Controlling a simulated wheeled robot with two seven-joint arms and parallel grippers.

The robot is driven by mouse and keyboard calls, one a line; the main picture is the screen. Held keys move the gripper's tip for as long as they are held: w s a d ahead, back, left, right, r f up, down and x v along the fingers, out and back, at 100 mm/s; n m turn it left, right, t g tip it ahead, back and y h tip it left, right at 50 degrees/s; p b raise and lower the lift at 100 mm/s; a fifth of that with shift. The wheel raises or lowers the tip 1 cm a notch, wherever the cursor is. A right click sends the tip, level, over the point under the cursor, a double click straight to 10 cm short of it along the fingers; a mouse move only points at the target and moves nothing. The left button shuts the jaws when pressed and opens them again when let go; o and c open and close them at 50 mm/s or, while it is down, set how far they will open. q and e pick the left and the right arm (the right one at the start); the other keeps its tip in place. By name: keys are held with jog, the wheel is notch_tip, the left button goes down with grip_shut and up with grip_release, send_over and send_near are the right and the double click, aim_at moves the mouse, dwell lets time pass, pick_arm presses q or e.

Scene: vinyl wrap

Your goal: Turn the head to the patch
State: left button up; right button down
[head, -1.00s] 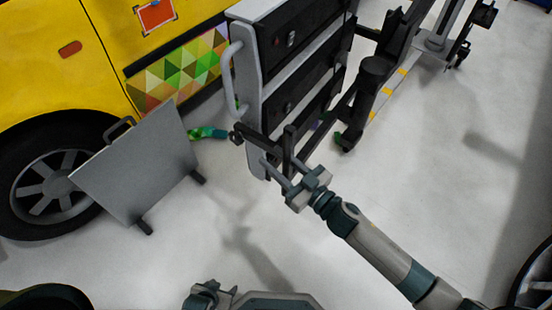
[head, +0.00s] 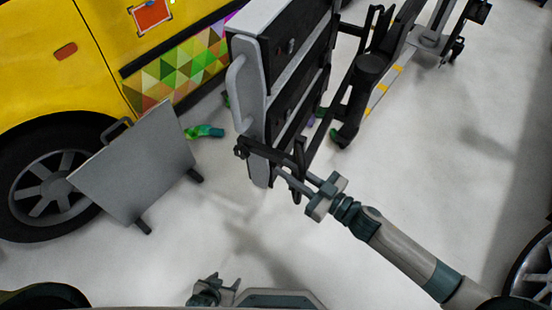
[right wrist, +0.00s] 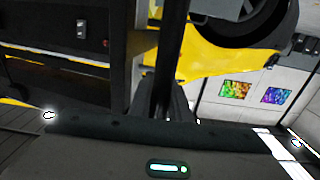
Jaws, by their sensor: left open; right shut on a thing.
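A red square patch (head: 151,16) with pale corner marks sits on the yellow vehicle (head: 45,40) at the upper left in the head view. Below it is a band of multicoloured triangles (head: 180,70). In the right wrist view a dark bar (right wrist: 172,50) runs up from between the fingers. My left gripper (head: 212,290) is open and empty at the bottom edge, partly cut off.
A grey panel (head: 135,165) on feet stands before the vehicle's wheel (head: 45,190). A green and teal strip (head: 204,132) lies on the floor beside it. A black wheeled frame (head: 370,75) stands behind the cart.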

jog(key=v, duration=0.4)
jog(key=shift+w, duration=0.1)
pick_arm(q)
jog(key=shift+w+d+r, duration=0.25)
jog(key=shift+d, duration=0.1)
pick_arm(e)
jog(key=shift+f, duration=0.1)
jog(key=shift+a, duration=0.1)
jog(key=c, duration=1.6)
grip_release()
jog(key=shift+c, duration=0.2)
pick_arm(q)
jog(key=shift+g+y, duration=0.3)
jog(key=shift+g, duration=0.5)
jog(key=s+a+f+b, duration=0.2)
jog(key=shift+s+a+b, duration=0.25)
jog(key=shift+a+b, duration=0.05)
jog(key=shift+a, duration=0.05)
pick_arm(e)
send_near(301, 180)
jog(key=s+d+f, duration=0.1)
jog(key=s+d, duration=0.2)
jog(key=d, duration=0.3)
jog(key=shift+s+f, duration=0.2)
jog(key=shift+f, duration=0.2)
